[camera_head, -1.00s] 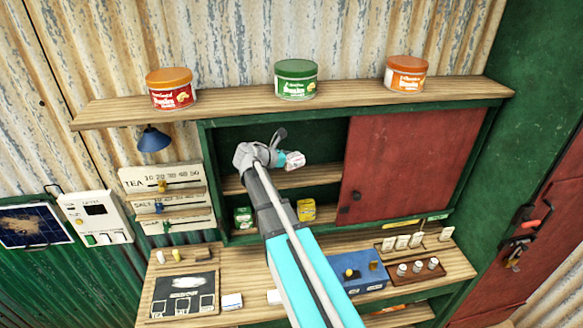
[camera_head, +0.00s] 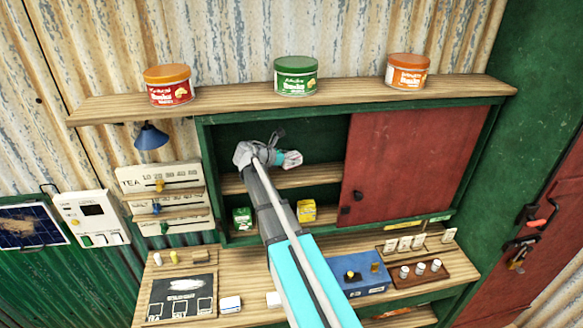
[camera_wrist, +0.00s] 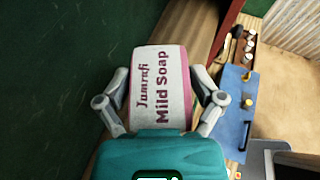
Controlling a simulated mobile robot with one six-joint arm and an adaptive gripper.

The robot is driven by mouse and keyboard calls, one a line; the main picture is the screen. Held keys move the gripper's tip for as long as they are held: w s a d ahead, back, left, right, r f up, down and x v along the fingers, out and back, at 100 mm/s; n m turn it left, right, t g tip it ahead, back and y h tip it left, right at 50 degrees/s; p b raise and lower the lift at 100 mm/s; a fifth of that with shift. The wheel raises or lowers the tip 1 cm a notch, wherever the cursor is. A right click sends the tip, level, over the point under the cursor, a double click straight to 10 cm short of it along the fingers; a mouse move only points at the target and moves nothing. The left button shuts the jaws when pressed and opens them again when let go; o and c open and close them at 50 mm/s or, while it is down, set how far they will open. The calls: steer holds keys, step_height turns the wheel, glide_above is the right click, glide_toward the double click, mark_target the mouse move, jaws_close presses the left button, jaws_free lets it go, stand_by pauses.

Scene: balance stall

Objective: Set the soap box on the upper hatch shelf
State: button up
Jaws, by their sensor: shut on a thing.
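The soap box is white with pink edges and reads "Mild Soap" in the wrist view (camera_wrist: 160,88). My gripper (camera_head: 288,159) is shut on it, with a finger on each long side in the wrist view. In the head view the gripper and box are in the open left part of the hatch. They show above the upper hatch shelf (camera_head: 318,177), a wooden board. I cannot tell whether the box touches the board.
A red sliding door (camera_head: 415,160) covers the hatch's right part. Below the shelf stand a green box (camera_head: 242,218) and a yellow box (camera_head: 306,210). Several tubs, one green (camera_head: 296,78), stand on the top ledge. A blue box (camera_head: 358,278) is on the counter.

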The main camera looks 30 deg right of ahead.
mark_target(292, 176)
step_height(292, 176, down, 4)
steer(key=b, duration=0.3)
steer(key=shift+r+b, duration=0.2)
steer(key=shift+b, duration=0.1)
steer(key=shift+w+f, duration=0.15)
steer(key=shift+w, duration=0.1)
steer(key=shift+f+b, duration=0.6)
steer(key=shift+b, duration=0.2)
steer(key=o, duration=1)
steer(key=shift+r, duration=0.15)
